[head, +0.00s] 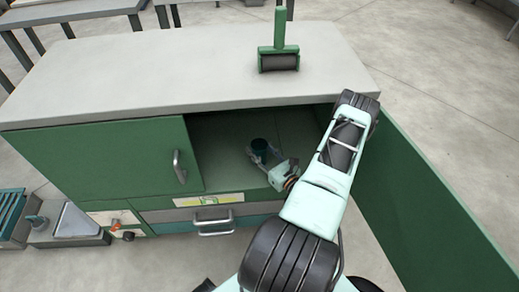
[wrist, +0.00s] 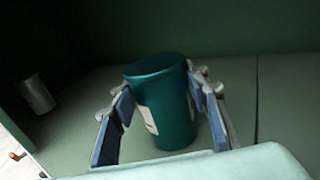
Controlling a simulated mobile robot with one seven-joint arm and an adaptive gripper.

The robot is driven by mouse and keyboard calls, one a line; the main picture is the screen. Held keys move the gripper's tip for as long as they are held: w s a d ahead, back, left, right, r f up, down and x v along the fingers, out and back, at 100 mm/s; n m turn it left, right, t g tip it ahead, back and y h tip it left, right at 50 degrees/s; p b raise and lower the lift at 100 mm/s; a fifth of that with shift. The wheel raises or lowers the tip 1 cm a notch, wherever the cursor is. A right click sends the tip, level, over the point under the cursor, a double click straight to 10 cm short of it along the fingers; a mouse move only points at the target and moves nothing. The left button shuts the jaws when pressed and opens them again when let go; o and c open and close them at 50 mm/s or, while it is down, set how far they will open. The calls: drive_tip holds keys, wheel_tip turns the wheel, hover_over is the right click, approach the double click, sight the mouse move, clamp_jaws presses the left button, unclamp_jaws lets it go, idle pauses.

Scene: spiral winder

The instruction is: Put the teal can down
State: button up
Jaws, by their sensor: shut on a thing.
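The teal can (wrist: 168,110) is between the two blue-padded fingers of my gripper (wrist: 165,112) in the wrist view. It leans slightly in the picture and has a pale label on its side. In the head view the can (head: 260,145) shows dark teal inside the open right part of the green cabinet (head: 110,160). My gripper (head: 262,156) reaches in from the front right and is shut on it. The can's base is close to the cabinet floor (wrist: 75,150); I cannot tell if it touches.
A grey can-like object (wrist: 36,93) stands at the left inside the cabinet. The right cabinet door (head: 425,190) is swung open beside my arm; the left door (head: 100,165) is shut. Cabinet floor around the can looks clear.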

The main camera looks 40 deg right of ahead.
drive_tip(key=shift+f, duration=0.2)
drive_tip(key=o, duration=1.3)
drive_tip(key=shift+o, duration=0.2)
drive_tip(key=shift+r, duration=0.3)
drive_tip(key=s+p, duration=0.1)
drive_tip(key=s, duration=1.1)
drive_tip(key=shift+a, duration=0.15)
